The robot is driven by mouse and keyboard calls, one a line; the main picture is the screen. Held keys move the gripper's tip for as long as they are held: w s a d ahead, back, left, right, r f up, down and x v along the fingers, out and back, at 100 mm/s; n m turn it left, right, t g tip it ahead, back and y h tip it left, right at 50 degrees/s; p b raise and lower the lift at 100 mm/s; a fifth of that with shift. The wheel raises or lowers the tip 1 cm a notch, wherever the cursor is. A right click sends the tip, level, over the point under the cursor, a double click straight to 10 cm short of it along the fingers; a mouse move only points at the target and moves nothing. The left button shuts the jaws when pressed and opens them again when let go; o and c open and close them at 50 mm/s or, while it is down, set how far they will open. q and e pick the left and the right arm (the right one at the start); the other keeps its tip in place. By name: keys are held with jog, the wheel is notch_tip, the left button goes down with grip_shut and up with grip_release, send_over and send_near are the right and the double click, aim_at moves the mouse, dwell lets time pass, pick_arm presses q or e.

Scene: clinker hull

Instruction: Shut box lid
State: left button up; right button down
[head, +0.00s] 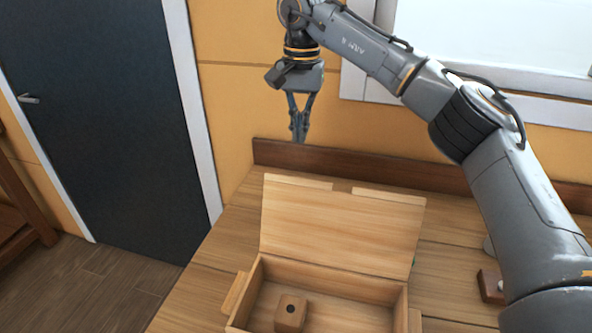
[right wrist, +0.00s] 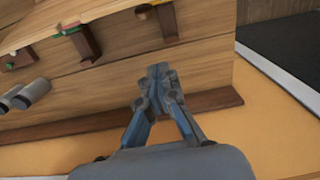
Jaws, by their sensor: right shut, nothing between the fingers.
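The wooden box (head: 332,278) sits open on the table. Its lid (head: 338,228) stands up from the box's back edge, tilted back, with notches in its top edge. A small wooden block with a dark hole (head: 290,312) lies inside the box. My right gripper (head: 298,138) is shut and empty, pointing down, above and behind the lid near the wall. In the right wrist view its closed fingertips (right wrist: 158,72) are over the bare tabletop, apart from other things. My left gripper is not in view.
A dark raised board (head: 380,172) runs along the table's back edge, before the orange wall. A brown block (head: 490,286) lies right of the box, partly behind my right arm. Grey cylinders (right wrist: 30,93) show in the right wrist view. A dark door (head: 100,110) is at left.

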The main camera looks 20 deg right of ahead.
notch_tip(320, 180, down, 10)
jog(key=p, duration=0.2)
jog(key=s, duration=0.1)
jog(key=s+a+r, duration=0.1)
jog(key=s+a+r+p, duration=0.1)
jog(key=shift+s+a, duration=0.1)
jog(key=shift+s, duration=0.1)
jog(key=shift+w, duration=0.1)
